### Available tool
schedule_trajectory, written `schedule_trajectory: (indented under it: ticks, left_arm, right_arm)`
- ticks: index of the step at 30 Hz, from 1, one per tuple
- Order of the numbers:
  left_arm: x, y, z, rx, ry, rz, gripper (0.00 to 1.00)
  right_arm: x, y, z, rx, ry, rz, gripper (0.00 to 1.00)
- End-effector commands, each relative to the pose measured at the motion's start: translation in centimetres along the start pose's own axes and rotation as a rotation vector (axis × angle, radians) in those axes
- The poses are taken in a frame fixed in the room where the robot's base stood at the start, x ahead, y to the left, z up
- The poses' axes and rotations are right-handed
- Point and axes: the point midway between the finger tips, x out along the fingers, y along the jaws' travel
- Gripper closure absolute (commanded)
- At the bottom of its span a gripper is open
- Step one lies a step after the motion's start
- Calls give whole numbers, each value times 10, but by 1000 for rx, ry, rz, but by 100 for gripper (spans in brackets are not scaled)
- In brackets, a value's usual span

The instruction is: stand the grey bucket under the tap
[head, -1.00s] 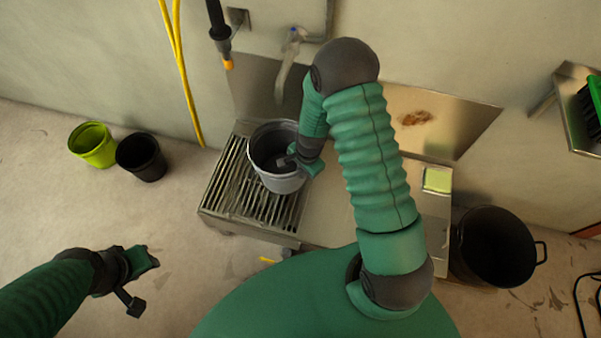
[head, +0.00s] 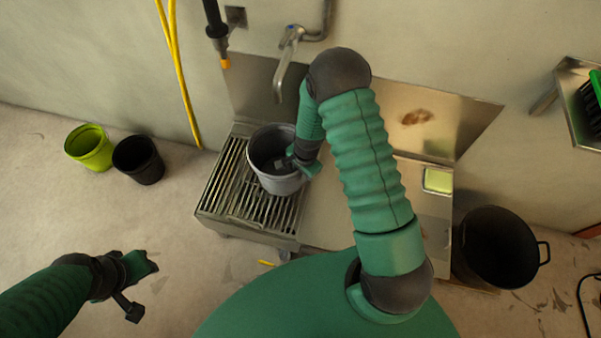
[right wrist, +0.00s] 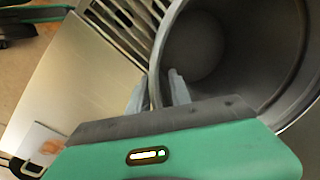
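The grey bucket (head: 278,184) stands upright on the slatted grate (head: 225,192), at the left part of the metal bench. The tap (head: 290,38) is on the wall behind, and its spout end hangs above the back part of the bucket in the head view. My right gripper (head: 293,160) is at the bucket's right rim. In the right wrist view, its two fingers (right wrist: 157,90) straddle the bucket's wall (right wrist: 229,100), one inside and one outside, with a narrow gap showing. My left gripper (head: 142,285) is empty, low at the left; its fingers are unclear.
A lime bucket (head: 90,150) and a black bucket (head: 140,160) stand on the floor at left. A large black pot (head: 498,248) is right of the bench. A yellow hose (head: 180,75) hangs on the wall. The bench's plain right part holds a sponge-like block (head: 437,181).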

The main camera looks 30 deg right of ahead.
Motion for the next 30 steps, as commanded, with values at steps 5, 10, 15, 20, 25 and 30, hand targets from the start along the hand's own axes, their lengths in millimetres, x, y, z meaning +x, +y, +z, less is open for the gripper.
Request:
schedule_trajectory:
  ticks: [5,10,15,20,25,30]
  left_arm:
    - [-5,0,-1,0,0,0,64]
    - [-22,0,-5,0,0,0,64]
    - [-39,0,-9,0,0,0,64]
    - [-47,0,-11,0,0,0,64]
    - [-48,0,-11,0,0,0,64]
    - [-47,0,-11,0,0,0,64]
  right_arm:
    - [-9,-1,0,0,0,-1,75]
    - [-48,-2,-1,-1,3,-3,75]
    - [-93,-2,0,0,1,-2,75]
    - [-117,-1,0,-1,0,-1,75]
    - [-149,-3,16,-167,1,-19,75]
    - [-227,18,72,-810,33,-60,75]
